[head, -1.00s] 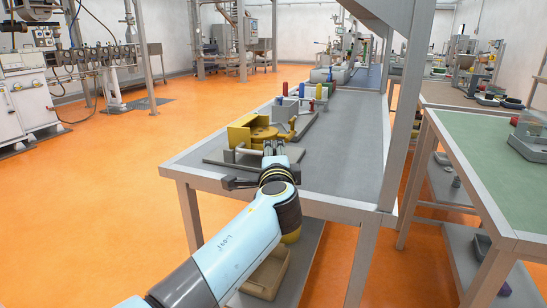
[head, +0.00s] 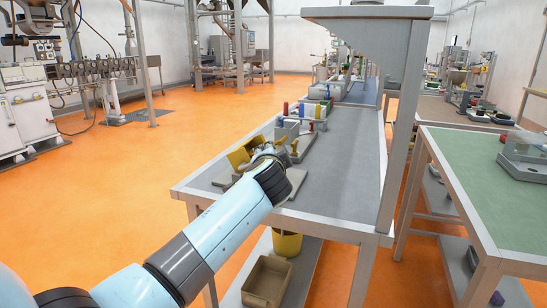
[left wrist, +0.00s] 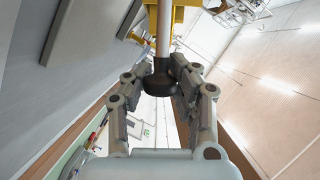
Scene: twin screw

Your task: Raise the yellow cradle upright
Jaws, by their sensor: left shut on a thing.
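The yellow cradle (head: 238,157) stands on a grey base plate (head: 222,180) at the near left end of the grey workbench (head: 335,175). My left arm hides much of it, so its exact tilt is hard to tell. In the left wrist view, part of the yellow fixture (left wrist: 177,14) shows at the top, with a pale rod (left wrist: 164,32) running from it to a dark knob (left wrist: 158,84). My left gripper (head: 264,160) is shut on the dark knob, with its fingers on both sides. My right gripper is in neither view.
Red, blue and yellow pieces (head: 302,112) stand farther along the bench. A grey post (head: 399,130) rises at its right edge. A tan bin (head: 267,280) and a yellow bucket (head: 287,243) are on the shelf below.

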